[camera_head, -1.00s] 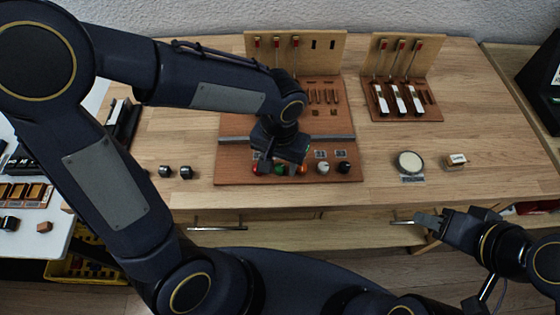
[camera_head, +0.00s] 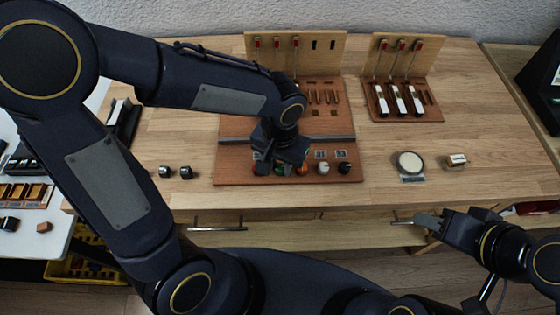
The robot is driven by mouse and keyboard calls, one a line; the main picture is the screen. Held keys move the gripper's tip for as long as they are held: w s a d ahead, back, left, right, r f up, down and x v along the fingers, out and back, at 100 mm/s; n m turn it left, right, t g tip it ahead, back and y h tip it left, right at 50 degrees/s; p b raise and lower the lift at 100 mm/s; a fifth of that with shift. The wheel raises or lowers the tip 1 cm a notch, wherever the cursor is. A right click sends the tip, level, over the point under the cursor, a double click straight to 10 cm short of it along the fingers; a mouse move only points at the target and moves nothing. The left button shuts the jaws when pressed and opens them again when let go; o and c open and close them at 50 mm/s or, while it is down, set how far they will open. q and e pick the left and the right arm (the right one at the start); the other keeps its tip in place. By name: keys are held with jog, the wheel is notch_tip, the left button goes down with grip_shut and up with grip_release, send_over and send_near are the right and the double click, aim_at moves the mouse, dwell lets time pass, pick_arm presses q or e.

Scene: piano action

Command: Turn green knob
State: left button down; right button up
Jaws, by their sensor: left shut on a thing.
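The green knob (camera_head: 281,170) sits in the row of knobs along the front of the brown board (camera_head: 235,172), mostly hidden by my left gripper. My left gripper (camera_head: 279,168) points down over it, with its fingers shut on the green knob as far as I can see. An orange knob (camera_head: 301,170) shows just to the right of the gripper, partly covered. A white knob (camera_head: 323,168) and a black knob (camera_head: 343,168) stand further right. My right gripper (camera_head: 432,219) is at the table's front edge on the right, away from the board; its finger gap is unclear.
A round white-topped disc (camera_head: 409,162) and a small block (camera_head: 455,160) lie to the right. A rack with white keys (camera_head: 398,99) stands behind them. The table's right side is mostly clear.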

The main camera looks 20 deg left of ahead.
aim_at(280, 167)
pick_arm(q)
jog(key=m, duration=0.4)
jog(key=shift+m+p, duration=0.3)
jog(key=shift+m, duration=1.6)
jog(key=c, duration=1.2)
grip_release()
jog(key=shift+r, duration=0.15)
notch_tip(280, 167, up, 8)
jog(key=shift+f+p, duration=0.2)
jog(key=shift+p, duration=0.1)
